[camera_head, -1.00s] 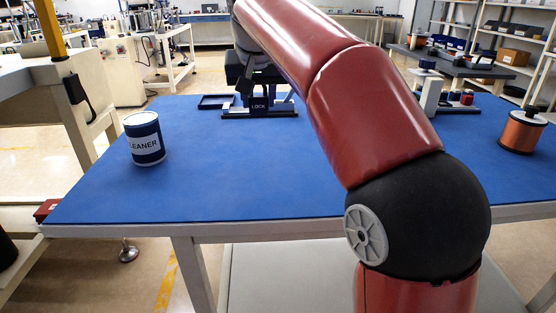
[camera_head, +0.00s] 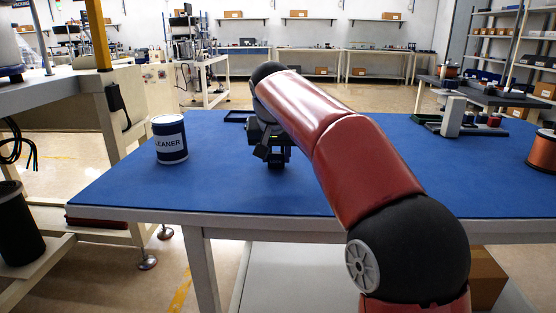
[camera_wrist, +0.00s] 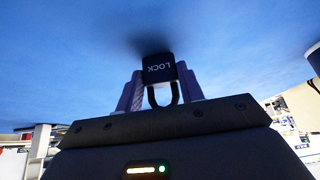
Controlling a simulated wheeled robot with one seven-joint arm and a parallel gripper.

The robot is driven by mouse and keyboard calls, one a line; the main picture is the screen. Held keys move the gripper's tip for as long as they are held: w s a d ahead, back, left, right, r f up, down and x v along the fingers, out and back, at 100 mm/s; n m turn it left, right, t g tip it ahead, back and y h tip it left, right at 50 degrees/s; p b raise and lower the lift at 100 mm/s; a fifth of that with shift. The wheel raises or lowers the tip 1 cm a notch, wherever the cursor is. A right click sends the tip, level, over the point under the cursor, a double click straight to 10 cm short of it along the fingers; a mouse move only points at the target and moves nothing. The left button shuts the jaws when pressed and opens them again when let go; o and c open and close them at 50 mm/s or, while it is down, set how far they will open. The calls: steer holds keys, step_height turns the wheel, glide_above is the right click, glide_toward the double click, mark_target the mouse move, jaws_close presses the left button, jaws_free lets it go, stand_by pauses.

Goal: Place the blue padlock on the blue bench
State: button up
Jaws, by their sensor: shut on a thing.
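The padlock (camera_wrist: 159,69) is dark, nearly black-blue, with "LOCK" on its body and its shackle toward my gripper in the wrist view. My gripper (camera_wrist: 160,90) is shut on it, with a finger on each side of the shackle. In the head view my gripper (camera_head: 274,157) points down over the middle of the blue bench (camera_head: 225,185); the padlock is not clear there. In the wrist view the blue surface lies beyond the padlock, with a dark blurred shadow beside it. I cannot tell whether the padlock touches the bench.
A dark blue "CLEANER" tin (camera_head: 170,140) stands on the bench to the left. A dark tray (camera_head: 236,116) lies behind my gripper. A grey stand (camera_head: 452,118) and a copper spool (camera_head: 542,152) are at the right. The bench's front left is clear.

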steer(key=o, duration=0.6)
steer(key=shift+f, duration=0.15)
steer(key=shift+c, duration=0.2)
steer(key=o, duration=0.4)
steer(key=shift+o, duration=0.2)
steer(key=shift+s+r, duration=0.2)
steer(key=shift+r, duration=0.45)
steer(key=p+v, duration=0.2)
steer(key=v, duration=0.9)
steer(key=shift+s, duration=0.1)
